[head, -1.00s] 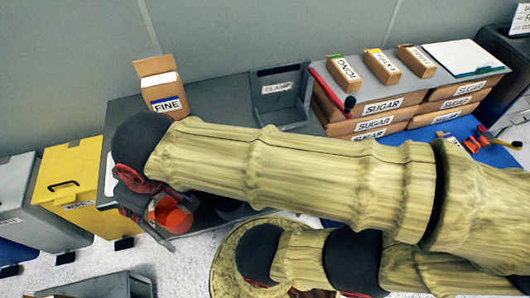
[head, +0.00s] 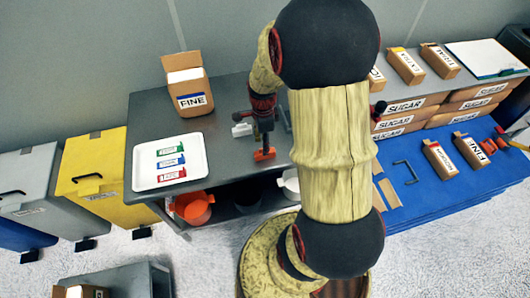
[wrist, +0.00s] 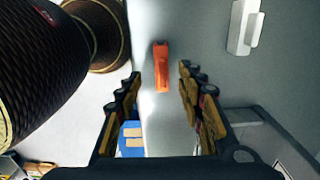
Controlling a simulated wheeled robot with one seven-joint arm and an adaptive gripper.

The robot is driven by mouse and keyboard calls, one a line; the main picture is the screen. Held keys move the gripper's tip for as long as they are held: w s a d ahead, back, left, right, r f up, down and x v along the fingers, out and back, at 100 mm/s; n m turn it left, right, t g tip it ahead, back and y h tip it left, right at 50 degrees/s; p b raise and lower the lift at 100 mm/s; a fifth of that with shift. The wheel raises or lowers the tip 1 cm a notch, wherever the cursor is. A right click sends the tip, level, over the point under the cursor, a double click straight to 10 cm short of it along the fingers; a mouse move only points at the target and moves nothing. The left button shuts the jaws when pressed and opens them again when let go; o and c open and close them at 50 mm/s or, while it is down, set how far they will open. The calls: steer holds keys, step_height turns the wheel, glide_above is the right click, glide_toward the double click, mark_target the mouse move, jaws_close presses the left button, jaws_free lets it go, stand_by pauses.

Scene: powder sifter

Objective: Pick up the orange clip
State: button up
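The orange clip (head: 265,154) lies on the grey table, just below my gripper (head: 263,132) in the head view. In the wrist view the orange clip (wrist: 161,67) lies lengthwise, lined up with the gap between my fingertips (wrist: 160,80). The fingers are spread apart with nothing held between them. The clip appears to be on the table surface beyond the tips; the exact remaining height is hard to tell.
A white clip (head: 241,130) lies left of my gripper and also shows in the wrist view (wrist: 245,28). A white tray (head: 140,160) with coloured packs stands on the left. The FINE box (head: 192,100) is at the back. Orange and white containers sit on a lower shelf.

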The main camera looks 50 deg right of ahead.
mark_target(258, 156)
steer(key=f+b, duration=0.1)
steer(key=f, duration=0.3)
steer(key=f+b, duration=0.1)
steer(key=f, duration=0.2)
steer(key=shift+w+a+b, duration=0.15)
steer(key=shift+w+b, duration=0.15)
steer(key=shift+b, duration=0.05)
steer(key=shift+c, duration=0.5)
jaws_close()
